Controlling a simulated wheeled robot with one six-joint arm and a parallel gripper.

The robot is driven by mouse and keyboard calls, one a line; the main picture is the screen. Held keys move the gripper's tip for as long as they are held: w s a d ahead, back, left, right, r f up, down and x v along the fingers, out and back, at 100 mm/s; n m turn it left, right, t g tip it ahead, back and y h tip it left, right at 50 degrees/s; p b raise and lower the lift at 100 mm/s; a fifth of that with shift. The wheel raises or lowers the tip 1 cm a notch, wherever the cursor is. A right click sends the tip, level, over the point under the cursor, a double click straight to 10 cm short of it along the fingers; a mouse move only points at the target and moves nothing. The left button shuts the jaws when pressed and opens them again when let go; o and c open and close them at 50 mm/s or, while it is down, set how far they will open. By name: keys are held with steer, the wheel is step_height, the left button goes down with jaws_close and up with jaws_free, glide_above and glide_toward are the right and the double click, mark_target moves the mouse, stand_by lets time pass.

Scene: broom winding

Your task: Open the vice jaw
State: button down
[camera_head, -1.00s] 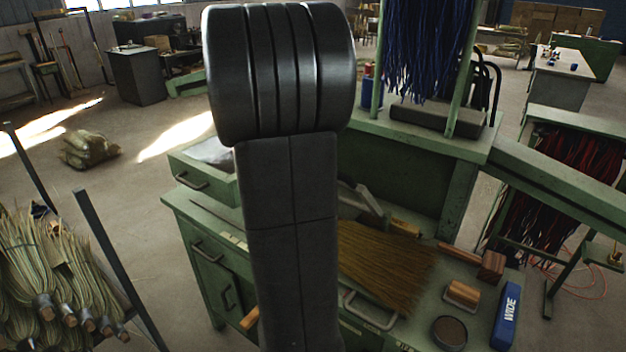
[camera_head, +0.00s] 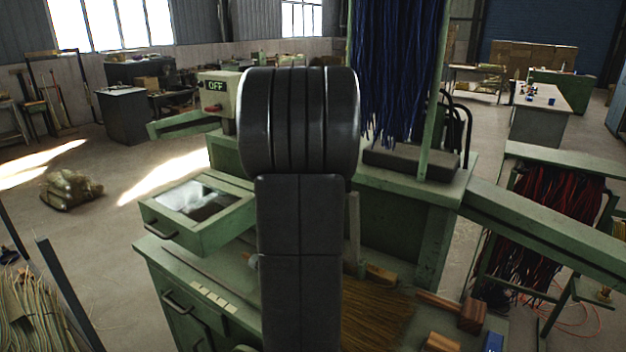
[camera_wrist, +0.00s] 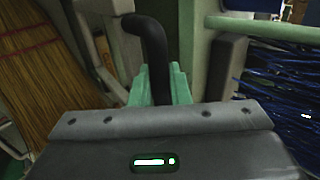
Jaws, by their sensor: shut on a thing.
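In the wrist view, the green fingers of my gripper (camera_wrist: 160,84) are shut on a black bent handle (camera_wrist: 150,42), whose upper part rises above them and bends left. Pale grey metal parts (camera_wrist: 92,40), possibly the vice, stand just left of the handle. I cannot make out the jaw or its gap. In the head view, my dark arm covers the gripper and most of this area. A grey upright piece (camera_head: 353,232) shows at the arm's right edge; I cannot tell if it belongs to the vice.
A straw broom head (camera_head: 375,318) lies on the green bench, and straw bristles (camera_wrist: 38,65) fill the left of the wrist view. An open drawer (camera_head: 196,212) and a control box reading OFF (camera_head: 216,92) are left of my arm. Blue strands (camera_head: 402,75) hang right.

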steer(key=shift+g+y, duration=0.4)
steer(key=shift+g, duration=0.1)
steer(key=shift+w+d+r, duration=0.1)
steer(key=shift+w+d, duration=0.5)
steer(key=shift+w, duration=0.25)
steer(key=shift+w+d+r, duration=0.1)
steer(key=shift+w+d, duration=0.5)
steer(key=shift+w, duration=0.2)
steer(key=c, duration=1.4)
jaws_free()
steer(key=b+v, duration=0.1)
steer(key=v, duration=1.2)
steer(key=shift+r, duration=0.35)
steer(key=shift+s+a, duration=0.1)
